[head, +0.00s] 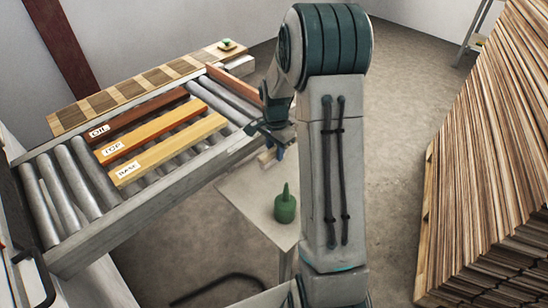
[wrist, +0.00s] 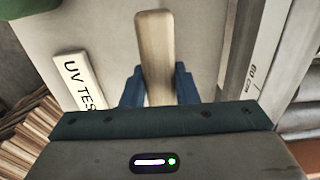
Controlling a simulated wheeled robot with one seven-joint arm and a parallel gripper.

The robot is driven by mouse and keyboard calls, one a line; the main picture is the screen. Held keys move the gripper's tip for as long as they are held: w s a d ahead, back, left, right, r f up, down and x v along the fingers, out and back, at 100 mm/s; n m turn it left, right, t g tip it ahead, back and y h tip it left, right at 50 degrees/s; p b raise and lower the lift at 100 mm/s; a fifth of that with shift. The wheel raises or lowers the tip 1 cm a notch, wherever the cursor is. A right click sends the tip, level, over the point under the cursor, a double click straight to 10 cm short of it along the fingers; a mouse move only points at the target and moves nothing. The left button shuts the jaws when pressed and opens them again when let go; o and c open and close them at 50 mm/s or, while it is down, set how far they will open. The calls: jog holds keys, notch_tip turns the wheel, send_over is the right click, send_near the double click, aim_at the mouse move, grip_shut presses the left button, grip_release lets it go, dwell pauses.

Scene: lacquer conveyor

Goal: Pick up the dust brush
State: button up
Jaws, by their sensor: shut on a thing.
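The dust brush shows in the wrist view as a pale wooden handle (wrist: 154,50) between the blue fingers of my gripper (wrist: 158,86). My gripper is shut on this handle, with one finger on each side. The bristles are not visible. In the head view my gripper (head: 279,152) is over the back of the small pale table, next to the conveyor's edge. A small pale part of the brush (head: 266,157) shows beside the fingers there. I cannot tell whether the brush touches the table.
A green bottle (head: 285,208) stands on the small table (head: 243,192). The roller conveyor (head: 185,188) at left carries boards labelled OIL, TOP and BASE. A block marked "UV TES" (wrist: 80,80) lies near the brush. A tall stack of boards (head: 490,150) is at right.

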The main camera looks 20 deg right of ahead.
jog(key=s+d+r+b, duration=0.1)
jog(key=s+d+r, duration=0.4)
jog(key=s, duration=0.4)
jog(key=shift+s+d+r, duration=0.2)
jog(key=shift+d+r, duration=0.15)
jog(key=shift+r, duration=0.25)
jog(key=o, duration=0.4)
jog(key=shift+c, duration=1.3)
jog(key=shift+d, duration=0.1)
